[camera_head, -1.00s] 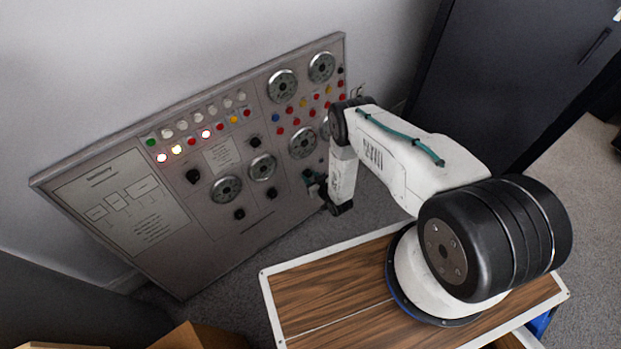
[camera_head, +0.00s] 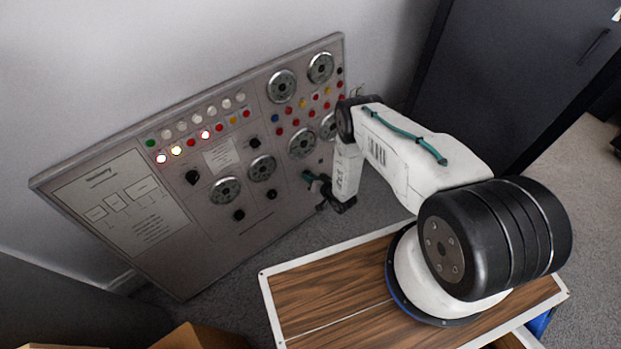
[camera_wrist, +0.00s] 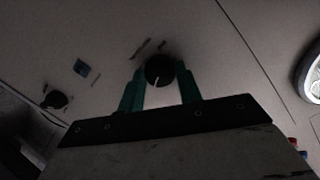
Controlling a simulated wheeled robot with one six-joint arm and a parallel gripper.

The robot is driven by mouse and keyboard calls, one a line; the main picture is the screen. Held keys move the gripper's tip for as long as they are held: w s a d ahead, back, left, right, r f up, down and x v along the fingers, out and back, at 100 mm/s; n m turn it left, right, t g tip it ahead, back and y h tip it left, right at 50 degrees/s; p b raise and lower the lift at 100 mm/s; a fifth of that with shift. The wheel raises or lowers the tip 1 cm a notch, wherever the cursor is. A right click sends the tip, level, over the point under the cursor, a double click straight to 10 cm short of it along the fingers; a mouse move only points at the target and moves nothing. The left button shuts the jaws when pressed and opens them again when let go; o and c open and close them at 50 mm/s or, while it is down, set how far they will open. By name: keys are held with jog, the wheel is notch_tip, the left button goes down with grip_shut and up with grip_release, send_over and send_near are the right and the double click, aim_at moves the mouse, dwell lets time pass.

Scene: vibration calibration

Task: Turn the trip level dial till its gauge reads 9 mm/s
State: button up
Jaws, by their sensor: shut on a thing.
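A black round dial knob (camera_wrist: 159,69) with a white pointer line sits between the two green fingers of my gripper (camera_wrist: 160,84) in the wrist view. The fingers are shut on it. Its label is too dark to read, so I cannot tell its name. In the head view my gripper (camera_head: 312,178) reaches the lower right part of the grey panel (camera_head: 150,265), and the knob it holds is hidden. Several round gauges show, among them one at the lower middle (camera_head: 262,167) and one to the right (camera_head: 302,143). Their readings are too small to make out.
Another black knob (camera_wrist: 55,99) lies left of the held one in the wrist view, and part of a white gauge (camera_wrist: 314,80) shows at right. Lit and unlit lamps (camera_head: 205,134) line the panel. A dark cabinet (camera_head: 500,80) stands right.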

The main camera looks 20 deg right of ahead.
jog(key=shift+s+f, duration=0.1)
jog(key=o, duration=1)
jog(key=shift+v, duration=3.9)
